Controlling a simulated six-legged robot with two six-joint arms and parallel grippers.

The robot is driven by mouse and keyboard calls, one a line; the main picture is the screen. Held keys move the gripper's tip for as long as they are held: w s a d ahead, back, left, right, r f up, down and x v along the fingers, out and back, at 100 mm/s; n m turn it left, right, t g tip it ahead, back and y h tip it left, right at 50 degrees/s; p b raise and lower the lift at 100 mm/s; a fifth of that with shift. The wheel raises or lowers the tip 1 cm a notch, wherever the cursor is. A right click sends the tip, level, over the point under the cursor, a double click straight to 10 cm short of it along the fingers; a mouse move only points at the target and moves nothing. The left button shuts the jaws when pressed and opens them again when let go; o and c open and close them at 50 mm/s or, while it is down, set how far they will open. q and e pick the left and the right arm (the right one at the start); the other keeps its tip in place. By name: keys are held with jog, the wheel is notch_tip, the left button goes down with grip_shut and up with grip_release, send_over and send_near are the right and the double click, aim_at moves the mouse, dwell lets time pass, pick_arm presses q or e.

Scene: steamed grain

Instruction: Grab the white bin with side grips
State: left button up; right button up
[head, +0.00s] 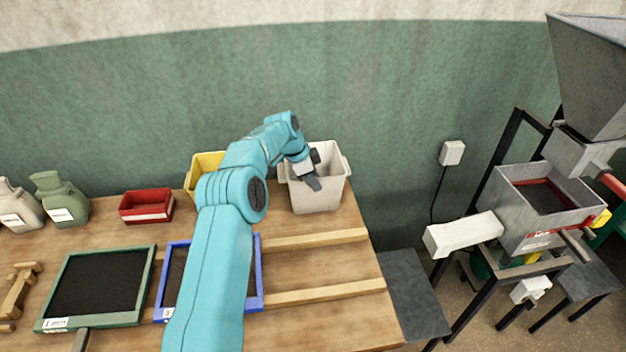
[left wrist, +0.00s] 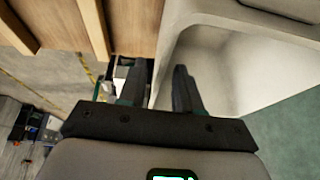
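The white bin (head: 318,197) stands upright at the back right of the wooden table, with a grip on its rim at each side. My left arm reaches over the table to it, and my left gripper (head: 312,180) is at the bin's front rim. In the left wrist view, the bin (left wrist: 225,70) fills the upper right. My left gripper (left wrist: 157,68) has its fingers apart, one outside the bin wall and one over the inside. I cannot tell whether either finger touches the wall. My right gripper is not in view.
A yellow bin (head: 205,165) stands left of the white bin, partly behind my arm. A red bin (head: 146,206), a green-framed tray (head: 148,285) and a blue-framed tray (head: 258,280) are further left. Wooden rails (head: 320,291) lie in front. A grey milling machine (head: 530,225) stands right, beyond the table edge.

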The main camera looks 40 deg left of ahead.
pick_arm(q)
jog(key=x, duration=0.2)
jog(key=shift+w+d+f+p, duration=0.15)
jog(key=shift+f+p, duration=0.2)
jog(key=shift+p, duration=0.05)
jog(key=shift+w+f, duration=0.1)
jog(key=shift+f, duration=0.3)
jog(key=shift+f+b, duration=0.25)
jog(key=shift+b, duration=0.25)
grip_shut()
dwell(1.3)
